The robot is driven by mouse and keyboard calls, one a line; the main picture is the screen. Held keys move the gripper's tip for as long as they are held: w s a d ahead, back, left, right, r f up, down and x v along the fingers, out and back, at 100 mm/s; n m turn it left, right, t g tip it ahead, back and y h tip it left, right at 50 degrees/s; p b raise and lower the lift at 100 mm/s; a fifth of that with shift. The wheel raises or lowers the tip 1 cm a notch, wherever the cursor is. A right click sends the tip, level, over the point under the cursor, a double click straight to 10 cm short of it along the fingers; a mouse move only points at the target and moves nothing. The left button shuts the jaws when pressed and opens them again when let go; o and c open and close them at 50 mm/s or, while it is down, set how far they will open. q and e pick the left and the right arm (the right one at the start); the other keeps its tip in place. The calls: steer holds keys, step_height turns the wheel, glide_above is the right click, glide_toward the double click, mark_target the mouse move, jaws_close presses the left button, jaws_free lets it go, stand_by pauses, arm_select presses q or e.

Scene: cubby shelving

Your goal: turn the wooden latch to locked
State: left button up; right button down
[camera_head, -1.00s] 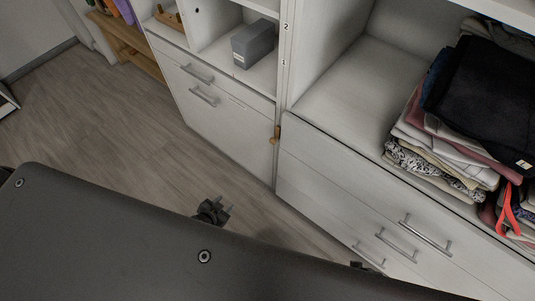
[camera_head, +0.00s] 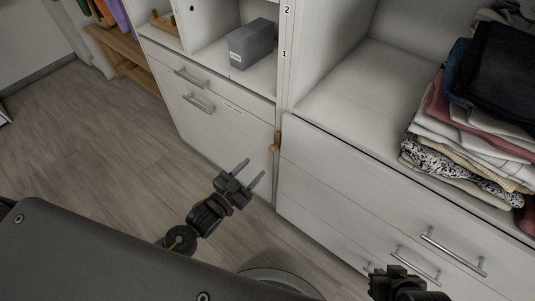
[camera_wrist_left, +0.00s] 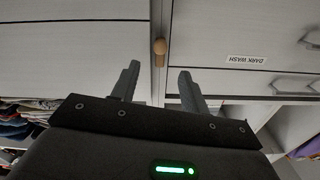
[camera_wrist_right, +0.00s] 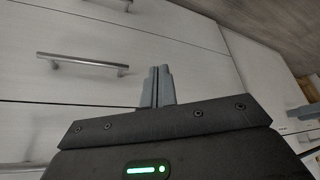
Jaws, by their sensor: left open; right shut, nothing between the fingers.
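The wooden latch (camera_head: 275,143) is a small tan piece on the seam between the cupboard door and the drawer unit in the head view. It also shows in the left wrist view (camera_wrist_left: 159,47), beyond and between my fingers. My left gripper (camera_head: 250,174) is open and empty, below and left of the latch and apart from it. My left fingers (camera_wrist_left: 157,82) show spread in the left wrist view. My right gripper (camera_head: 389,272) is low at the right in front of the drawers. Its fingers (camera_wrist_right: 156,86) are shut with nothing between them.
The cupboard door (camera_head: 222,120) has bar handles. A grey box (camera_head: 252,44) sits in a cubby above it. Folded clothes (camera_head: 470,140) are stacked on the right shelf. Drawer handles (camera_head: 452,252) stick out near my right gripper. The floor (camera_head: 95,140) at left is clear.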

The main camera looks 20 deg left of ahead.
mark_target(270, 150)
arm_select(q)
steer(key=x, duration=0.7)
steer(key=shift+w+b, duration=0.2)
steer(key=shift+b, duration=0.2)
steer(key=shift+w+d, duration=0.2)
steer(key=shift+w, duration=0.3)
arm_select(e)
steer(key=shift+w+a+r+n+t+y, duration=0.15)
steer(key=shift+w+a+r+t, duration=0.1)
steer(key=shift+w+a+t, duration=0.3)
steer(key=shift+w+a+r+n+t+y, duration=0.1)
steer(key=shift+w+a+r+t+y, duration=0.15)
steer(key=shift+w, duration=0.4)
steer(key=shift+w+a+r+n+t+y, duration=0.1)
steer(key=shift+w+a+r+t, duration=0.15)
steer(key=shift+w+a+t, duration=0.25)
steer(key=shift+w+d, duration=0.1)
